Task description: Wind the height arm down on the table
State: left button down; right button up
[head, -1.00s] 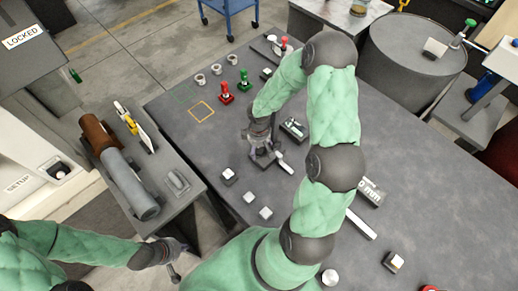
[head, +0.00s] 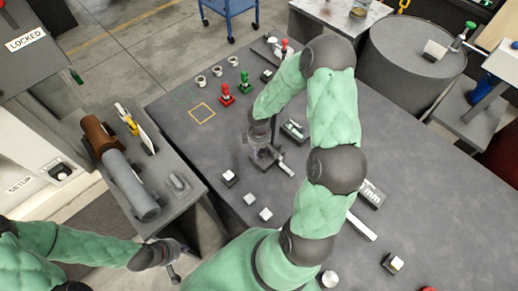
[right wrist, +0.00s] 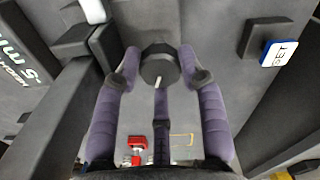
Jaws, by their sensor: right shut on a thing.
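My right gripper (head: 262,150) reaches down to the grey table (head: 440,200) in the head view. In the right wrist view its purple fingers (right wrist: 162,76) are closed around a dark many-sided knob (right wrist: 160,62) with a white pointer mark. A long dark bar (right wrist: 62,122) runs beside the left finger; I cannot tell for sure whether it is the height arm. A plate with "mm" lettering (right wrist: 14,60) lies to its left. In the head view the mechanism under the gripper is partly hidden by my arm. My left gripper (head: 172,262) hangs beside the table, away from it; its fingers are too small to judge.
Red (head: 227,95) and green (head: 244,82) handled pieces and several rings stand at the table's far left. White-topped buttons (head: 229,176) sit near the front left. A side bench (head: 180,205) holds a grey cylinder (head: 128,180). The table's right part is mostly clear.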

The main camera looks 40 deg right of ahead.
aim_at(260, 151)
jog(key=shift+s, duration=0.15)
jog(key=o, duration=1.1)
jog(key=shift+d, duration=0.1)
jog(key=shift+o, duration=0.2)
jog(key=shift+r, duration=0.1)
jog(key=shift+r, duration=0.3)
notch_tip(260, 151, up, 11)
